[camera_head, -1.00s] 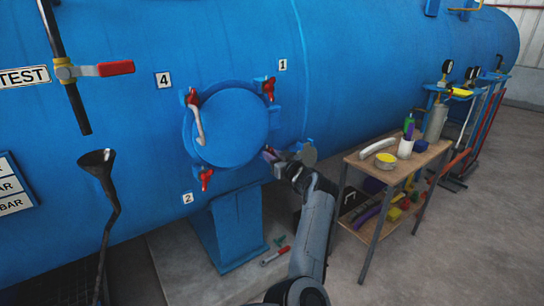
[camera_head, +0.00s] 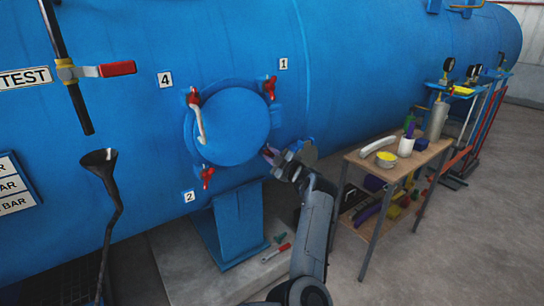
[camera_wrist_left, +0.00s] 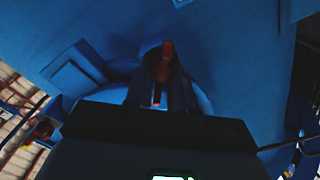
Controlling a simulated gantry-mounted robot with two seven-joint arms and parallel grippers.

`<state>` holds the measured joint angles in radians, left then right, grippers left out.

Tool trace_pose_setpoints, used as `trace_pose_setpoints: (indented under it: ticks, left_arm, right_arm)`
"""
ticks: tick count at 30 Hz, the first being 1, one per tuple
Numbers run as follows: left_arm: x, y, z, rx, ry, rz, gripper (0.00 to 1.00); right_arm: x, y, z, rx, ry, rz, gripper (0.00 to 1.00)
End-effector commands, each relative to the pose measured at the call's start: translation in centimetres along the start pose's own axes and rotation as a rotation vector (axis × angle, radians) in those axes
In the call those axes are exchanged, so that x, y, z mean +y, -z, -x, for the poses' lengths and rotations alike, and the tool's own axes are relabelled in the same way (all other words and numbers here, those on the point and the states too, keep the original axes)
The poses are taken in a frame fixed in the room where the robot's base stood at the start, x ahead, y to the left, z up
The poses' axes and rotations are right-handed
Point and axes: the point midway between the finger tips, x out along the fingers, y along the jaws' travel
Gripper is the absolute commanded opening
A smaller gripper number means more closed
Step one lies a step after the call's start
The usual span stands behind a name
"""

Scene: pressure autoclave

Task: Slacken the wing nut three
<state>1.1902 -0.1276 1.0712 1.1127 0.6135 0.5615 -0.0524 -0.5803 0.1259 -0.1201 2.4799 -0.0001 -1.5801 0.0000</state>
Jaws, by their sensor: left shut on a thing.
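The round blue hatch (camera_head: 232,125) is on the side of the big blue vessel. Red wing nuts sit by label 1 (camera_head: 270,88), label 4 (camera_head: 193,97) and label 2 (camera_head: 206,177). Wing nut three (camera_head: 268,152) is at the lower right of the hatch, mostly covered by my left gripper (camera_head: 274,157); no label 3 shows. In the left wrist view the red wing nut (camera_wrist_left: 166,62) stands between the dark fingers of the left gripper (camera_wrist_left: 159,98), which is shut on it. My right gripper is out of view.
A wooden shelf table (camera_head: 356,157) with bottles and a yellow-filled bowl stands right of my arm. A black funnel (camera_head: 99,157) and a red-handled valve (camera_head: 117,69) are at left. A red-handled tool (camera_head: 277,252) lies below the hatch.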

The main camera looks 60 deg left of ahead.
Motion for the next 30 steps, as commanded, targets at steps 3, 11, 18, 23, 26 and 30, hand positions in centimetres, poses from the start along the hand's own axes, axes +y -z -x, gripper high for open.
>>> trace_pose_setpoints:
  ticks: [3, 11, 18, 23, 26, 30]
  left_arm:
    - [-0.2, -0.1, 0.0, -0.002, 0.000, 0.113, 0.00]
    - [-0.4, -0.2, 0.1, -0.002, 0.001, 0.360, 0.00]
    - [-0.5, -0.3, 0.0, -0.001, 0.001, 0.589, 0.00]
    - [-0.6, -0.4, 0.0, -0.001, 0.001, 0.741, 0.00]
    - [-0.6, -0.4, 0.1, -0.001, 0.002, 0.835, 0.00]
    - [-0.7, -0.5, 0.1, -0.001, 0.002, 0.968, 0.00]
  right_arm:
    - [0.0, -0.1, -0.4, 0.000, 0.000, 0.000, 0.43]
    - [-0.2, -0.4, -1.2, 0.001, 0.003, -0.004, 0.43]
    - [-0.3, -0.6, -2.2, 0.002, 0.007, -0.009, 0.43]
    - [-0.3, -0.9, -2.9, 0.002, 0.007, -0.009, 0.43]
    - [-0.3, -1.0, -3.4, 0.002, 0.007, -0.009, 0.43]
    - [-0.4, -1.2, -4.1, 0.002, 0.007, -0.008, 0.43]
